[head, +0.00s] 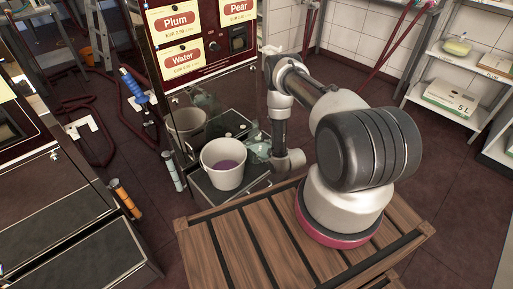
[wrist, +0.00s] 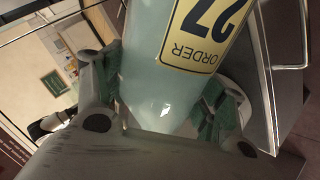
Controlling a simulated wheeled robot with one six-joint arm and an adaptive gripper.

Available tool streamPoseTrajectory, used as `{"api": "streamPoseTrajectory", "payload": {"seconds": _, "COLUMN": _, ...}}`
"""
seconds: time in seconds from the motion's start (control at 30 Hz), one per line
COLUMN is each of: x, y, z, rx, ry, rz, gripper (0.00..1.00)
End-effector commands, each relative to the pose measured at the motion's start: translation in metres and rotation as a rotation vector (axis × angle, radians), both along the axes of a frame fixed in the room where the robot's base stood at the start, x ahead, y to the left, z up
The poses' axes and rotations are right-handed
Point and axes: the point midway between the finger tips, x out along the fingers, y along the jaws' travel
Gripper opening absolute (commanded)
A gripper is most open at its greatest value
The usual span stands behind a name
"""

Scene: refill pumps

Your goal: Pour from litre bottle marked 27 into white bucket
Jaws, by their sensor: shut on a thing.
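The bottle marked 27 fills the middle of the wrist view, a pale translucent body with a yellow label (wrist: 205,30) reading "27 ORDER". My gripper (wrist: 160,98) is shut on it, with green pads on both sides. In the head view the bottle (head: 257,148) is a small pale green shape, partly hidden by my arm, close to the right of the bucket. Its mouth and exact tilt cannot be made out. The white bucket (head: 224,180) stands upright on a dark tray and has purple liquid inside. No falling stream is visible.
The dispenser (head: 200,50) with Plum, Pear and Water signs rises behind the bucket, its steel front reflecting it. A slatted wooden table (head: 250,245) is in front. Shelves (head: 460,85) stand at the right.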

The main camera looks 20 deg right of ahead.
Motion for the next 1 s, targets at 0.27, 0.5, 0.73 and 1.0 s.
{"api": "streamPoseTrajectory", "payload": {"seconds": 0.27, "x": 0.002, "y": -0.001, "z": 0.0, "rx": -0.075, "ry": 0.016, "rz": -0.001, "gripper": 0.0}}
{"api": "streamPoseTrajectory", "payload": {"seconds": 0.5, "x": 0.003, "y": -0.001, "z": 0.003, "rx": -0.094, "ry": 0.02, "rz": 0.0, "gripper": 0.0}}
{"api": "streamPoseTrajectory", "payload": {"seconds": 0.73, "x": 0.002, "y": -0.003, "z": 0.01, "rx": -0.149, "ry": 0.038, "rz": 0.001, "gripper": 0.0}}
{"api": "streamPoseTrajectory", "payload": {"seconds": 1.0, "x": 0.003, "y": -0.004, "z": 0.016, "rx": -0.186, "ry": 0.047, "rz": 0.002, "gripper": 0.0}}
